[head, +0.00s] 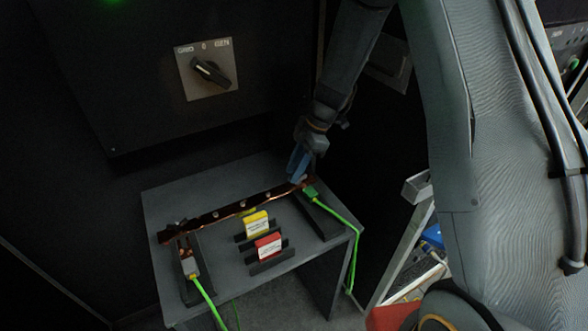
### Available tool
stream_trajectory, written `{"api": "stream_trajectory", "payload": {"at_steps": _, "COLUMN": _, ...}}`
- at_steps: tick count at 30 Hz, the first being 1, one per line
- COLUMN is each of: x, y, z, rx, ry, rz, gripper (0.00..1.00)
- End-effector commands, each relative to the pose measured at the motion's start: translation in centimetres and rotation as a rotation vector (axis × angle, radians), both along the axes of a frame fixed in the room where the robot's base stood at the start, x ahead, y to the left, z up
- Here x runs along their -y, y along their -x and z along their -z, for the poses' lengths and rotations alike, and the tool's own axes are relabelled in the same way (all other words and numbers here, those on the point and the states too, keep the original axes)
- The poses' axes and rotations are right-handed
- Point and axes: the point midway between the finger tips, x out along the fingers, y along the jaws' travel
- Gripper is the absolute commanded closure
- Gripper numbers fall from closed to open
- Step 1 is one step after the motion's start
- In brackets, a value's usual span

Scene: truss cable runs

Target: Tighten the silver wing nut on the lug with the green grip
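A copper bar (228,211) runs across a small dark table. A lug with a green grip (310,193) is at the bar's right end, and a bright green cable (346,218) runs from it over the table's right edge. My gripper (298,178) has blue fingers and points down at the bar's right end, just beside the green grip. The fingers cover that spot, so I cannot make out the silver wing nut. I cannot tell whether the fingers are open or shut, or whether they touch anything.
A lug with a grey grip (189,265) and another green cable is at the bar's left end. A yellow tag block (257,223) and a red tag block (268,246) stand in front of the bar. A rotary switch (211,72) is on the dark cabinet behind.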

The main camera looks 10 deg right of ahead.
Motion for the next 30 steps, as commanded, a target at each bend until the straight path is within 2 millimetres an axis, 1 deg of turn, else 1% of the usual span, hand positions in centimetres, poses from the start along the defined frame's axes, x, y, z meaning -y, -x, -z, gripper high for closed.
{"api": "stream_trajectory", "payload": {"at_steps": 4, "x": -0.26, "y": 0.1, "z": 0.69, "rx": -0.001, "ry": 0.0, "rz": 0.0, "gripper": 0.75}}
{"api": "stream_trajectory", "payload": {"at_steps": 12, "x": -0.3, "y": 0.07, "z": 0.84, "rx": 0.0, "ry": 0.001, "rz": 0.001, "gripper": 0.75}}
{"api": "stream_trajectory", "payload": {"at_steps": 13, "x": -0.3, "y": 0.07, "z": 0.84, "rx": 0.0, "ry": 0.001, "rz": 0.001, "gripper": 0.78}}
{"api": "stream_trajectory", "payload": {"at_steps": 15, "x": -0.3, "y": 0.07, "z": 0.84, "rx": 0.0, "ry": 0.001, "rz": 0.001, "gripper": 0.9}}
{"api": "stream_trajectory", "payload": {"at_steps": 17, "x": -0.29, "y": 0.07, "z": 0.83, "rx": 0.0, "ry": 0.001, "rz": 0.001, "gripper": 1.0}}
{"api": "stream_trajectory", "payload": {"at_steps": 25, "x": -0.29, "y": 0.05, "z": 0.83, "rx": 0.0, "ry": 0.001, "rz": 0.008, "gripper": 1.0}}
{"api": "stream_trajectory", "payload": {"at_steps": 30, "x": -0.3, "y": -0.06, "z": 0.94, "rx": 0.001, "ry": 0.001, "rz": 0.052, "gripper": 1.0}}
